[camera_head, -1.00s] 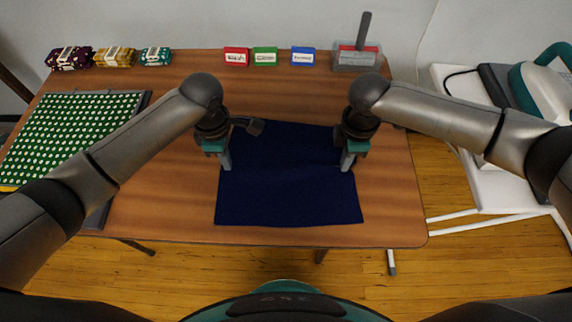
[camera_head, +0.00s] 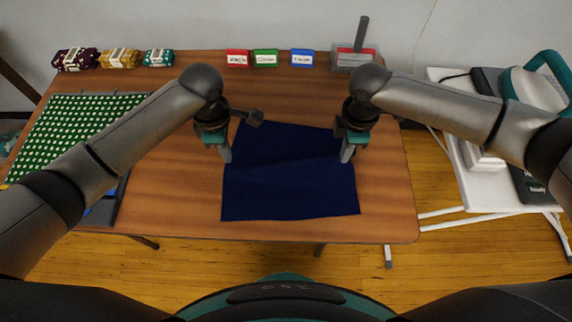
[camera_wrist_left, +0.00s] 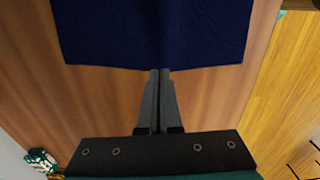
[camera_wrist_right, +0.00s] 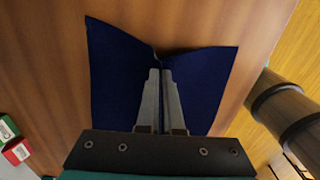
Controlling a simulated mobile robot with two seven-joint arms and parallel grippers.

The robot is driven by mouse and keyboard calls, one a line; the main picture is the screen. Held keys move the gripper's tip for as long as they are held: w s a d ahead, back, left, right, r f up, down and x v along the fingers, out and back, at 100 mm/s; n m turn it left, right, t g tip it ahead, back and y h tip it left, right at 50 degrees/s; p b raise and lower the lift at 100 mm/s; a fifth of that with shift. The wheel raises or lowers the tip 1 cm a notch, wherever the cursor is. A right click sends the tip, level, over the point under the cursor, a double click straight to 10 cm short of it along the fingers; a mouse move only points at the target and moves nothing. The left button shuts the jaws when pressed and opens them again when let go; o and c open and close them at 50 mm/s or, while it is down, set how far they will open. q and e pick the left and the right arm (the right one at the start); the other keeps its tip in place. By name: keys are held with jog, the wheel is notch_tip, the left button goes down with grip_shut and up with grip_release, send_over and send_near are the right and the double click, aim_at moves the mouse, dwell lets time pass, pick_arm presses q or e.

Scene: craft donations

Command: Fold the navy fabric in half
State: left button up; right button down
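The navy fabric (camera_head: 290,190) lies on the wooden table between my grippers, with a raised ridge across its middle. My left gripper (camera_head: 226,158) is at the fabric's left edge; in the left wrist view its closed fingertips (camera_wrist_left: 160,72) meet the edge of the fabric (camera_wrist_left: 155,30), seemingly pinching it. My right gripper (camera_head: 347,156) is at the right edge; in the right wrist view its closed fingertips (camera_wrist_right: 160,72) pinch the fabric (camera_wrist_right: 115,75), which is creased at the tips and spreads to both sides.
A green dotted cloth (camera_head: 75,125) lies on a dark board at left. Folded fabric bundles (camera_head: 120,58), red (camera_head: 237,58), green (camera_head: 265,58) and blue (camera_head: 302,58) labels, and a grey container (camera_head: 352,62) line the back. A white side table (camera_head: 475,190) stands right.

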pick_arm(q)
jog(key=o, duration=1.1)
jog(key=shift+o, duration=0.2)
pick_arm(e)
jog(key=c, duration=1)
grip_release()
jog(key=shift+o, duration=0.3)
jog(key=o, duration=0.9)
jog(key=shift+o, duration=0.2)
pick_arm(q)
jog(key=shift+r, duration=0.15)
pick_arm(e)
jog(key=shift+r, duration=0.15)
pick_arm(q)
notch_tip(320, 180, up, 6)
jog(key=p, duration=0.6)
pick_arm(e)
notch_tip(320, 180, up, 5)
jog(key=shift+r, duration=0.15)
